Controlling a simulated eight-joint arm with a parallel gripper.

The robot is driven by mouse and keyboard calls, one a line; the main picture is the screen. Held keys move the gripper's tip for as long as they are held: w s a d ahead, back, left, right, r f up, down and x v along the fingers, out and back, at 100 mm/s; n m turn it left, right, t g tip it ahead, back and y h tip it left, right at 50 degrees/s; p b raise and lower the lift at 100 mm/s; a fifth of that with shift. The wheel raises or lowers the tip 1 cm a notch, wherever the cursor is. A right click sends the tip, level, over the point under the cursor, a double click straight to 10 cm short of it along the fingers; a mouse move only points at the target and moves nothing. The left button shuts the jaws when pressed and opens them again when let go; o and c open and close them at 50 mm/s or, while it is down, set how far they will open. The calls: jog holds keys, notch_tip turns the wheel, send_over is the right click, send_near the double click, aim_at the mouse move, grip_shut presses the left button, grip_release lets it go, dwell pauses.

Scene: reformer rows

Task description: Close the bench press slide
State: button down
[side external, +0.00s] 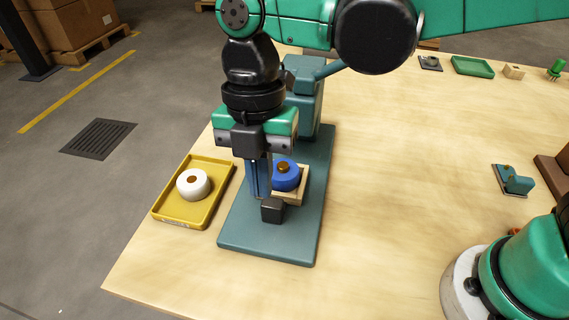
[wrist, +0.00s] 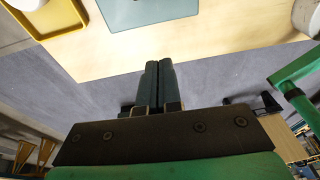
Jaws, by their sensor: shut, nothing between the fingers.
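The bench press stands on a teal base plate (side external: 300,240), with its teal column (side external: 308,105) behind. Its slide looks like a pale wooden tray (side external: 301,184) carrying a blue round piece (side external: 287,176) with a brass knob. A dark block (side external: 272,210), perhaps the slide's handle, sits at the tray's front. My gripper (side external: 258,192) points down in front of the tray, its fingertips close to the dark block; I cannot tell whether they touch. In the wrist view my gripper (wrist: 158,64) is shut and empty, and the base plate (wrist: 150,10) shows at the top.
A yellow tray (side external: 218,196) with a white ring-shaped piece (side external: 194,185) lies left of the press. A green tray (side external: 472,66) and small parts sit at the back right. A teal bracket (side external: 514,180) lies at the right. The table (side external: 400,150) between is clear.

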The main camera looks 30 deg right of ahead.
jog(key=s+a+t+h, duration=0.3)
jog(key=s+a+t, duration=0.1)
jog(key=x, duration=0.9)
jog(key=shift+w+d+f, duration=0.15)
jog(key=shift+w+f, duration=0.15)
jog(key=shift+f, duration=0.05)
jog(key=shift+w+d+r, duration=0.15)
jog(key=shift+w+d, duration=1.25)
